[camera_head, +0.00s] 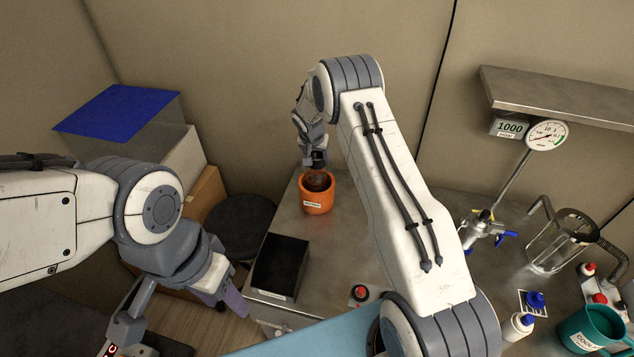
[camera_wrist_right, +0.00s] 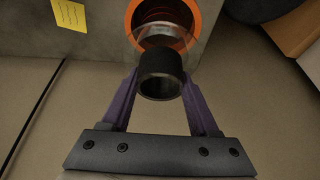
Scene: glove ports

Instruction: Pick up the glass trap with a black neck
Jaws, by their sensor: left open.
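The glass trap (camera_wrist_right: 152,38) is clear, with a black neck (camera_wrist_right: 161,75). In the right wrist view the neck sits between the purple fingers of my right gripper (camera_wrist_right: 161,80), which touch it on both sides. In the head view my right gripper (camera_head: 317,160) is above the orange pot (camera_head: 317,198), with the dark glass trap (camera_head: 318,180) at the pot's mouth. How deep the glass sits is unclear. My left gripper (camera_head: 234,302) is open and empty, low at the left.
A black open box (camera_head: 281,267) stands on the metal bench, near the orange pot. A red button (camera_head: 360,293) is to its right. A pressure gauge (camera_head: 546,135), a glass vessel (camera_head: 557,244), a teal pot (camera_head: 590,328) and bottles (camera_head: 518,327) crowd the right.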

